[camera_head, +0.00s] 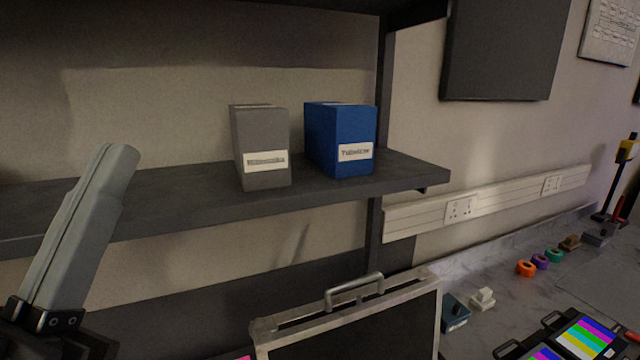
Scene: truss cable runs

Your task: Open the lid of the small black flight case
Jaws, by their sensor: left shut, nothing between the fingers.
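A black case (370,332) with silver metal edges and a silver handle (355,289) on its top edge stands at the bottom middle. Only its upper part shows; the rest is cut off below. I cannot tell whether this is the small flight case or whether the panel is a raised lid. My left arm comes in at the left, and the dark part of my left gripper (58,343) is at the bottom left corner, left of and apart from the case. It is shut and empty, partly cut off. My right gripper is out of view.
A dark shelf (400,172) above the case holds a grey box (262,150) and a blue box (338,140). On the bench at the right are a small blue box (455,312), a white block (482,299), several tape rolls (525,268) and a colour-bar screen (588,338).

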